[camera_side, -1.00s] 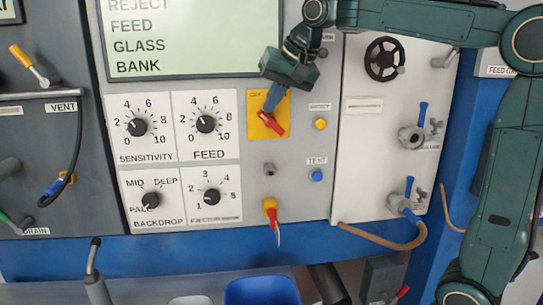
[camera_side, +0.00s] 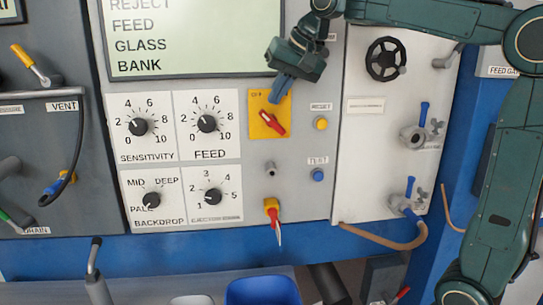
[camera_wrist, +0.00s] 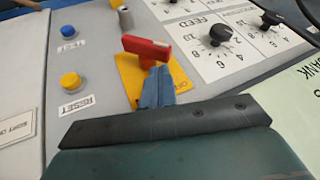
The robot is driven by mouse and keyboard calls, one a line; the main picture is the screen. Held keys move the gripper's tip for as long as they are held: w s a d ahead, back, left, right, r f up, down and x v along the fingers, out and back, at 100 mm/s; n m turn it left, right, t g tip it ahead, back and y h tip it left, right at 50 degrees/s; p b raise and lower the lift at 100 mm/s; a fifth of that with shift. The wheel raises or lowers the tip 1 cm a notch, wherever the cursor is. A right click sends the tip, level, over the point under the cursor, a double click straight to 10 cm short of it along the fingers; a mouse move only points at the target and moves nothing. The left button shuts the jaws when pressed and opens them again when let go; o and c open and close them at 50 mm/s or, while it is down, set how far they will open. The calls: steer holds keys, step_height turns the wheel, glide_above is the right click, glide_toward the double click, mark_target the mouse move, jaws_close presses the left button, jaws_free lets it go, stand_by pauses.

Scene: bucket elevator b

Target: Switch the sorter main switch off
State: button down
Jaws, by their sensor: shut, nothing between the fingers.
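The main switch is a red rotary handle (camera_side: 272,123) on a yellow plate (camera_side: 256,128). In the side view the handle lies slanted, running from upper left to lower right. In the wrist view the red handle (camera_wrist: 147,46) stands out from the yellow plate (camera_wrist: 128,72). My gripper (camera_side: 279,99) has blue fingers, shut and empty, just above the handle in the side view. In the wrist view the fingertips (camera_wrist: 158,70) are close to the handle; whether they touch it I cannot tell.
A yellow RESET button (camera_side: 320,123) and a blue TEST button (camera_side: 318,175) are to the right. The SENSITIVITY (camera_side: 138,126) and FEED (camera_side: 207,123) knobs are to the left.

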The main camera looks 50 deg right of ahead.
steer(key=shift+s+d+r, duration=0.45)
steer(key=shift+d+r, duration=0.1)
steer(key=a+r, duration=0.5)
steer(key=r, duration=0.3)
steer(key=shift+s+r, duration=0.3)
steer(key=shift+s, duration=0.05)
steer(key=shift+s+a, duration=0.1)
steer(key=s+a+f+n, duration=0.1)
steer(key=s+f+n, duration=0.2)
steer(key=s+f, duration=0.8)
steer(key=s+f+n+g, duration=0.1)
steer(key=s+f+n, duration=0.3)
steer(key=s+f, duration=0.7)
step_height(320, 180, down, 6)
steer(key=shift+a+r, duration=0.25)
steer(key=shift+a, duration=0.1)
stand_by(0.9)
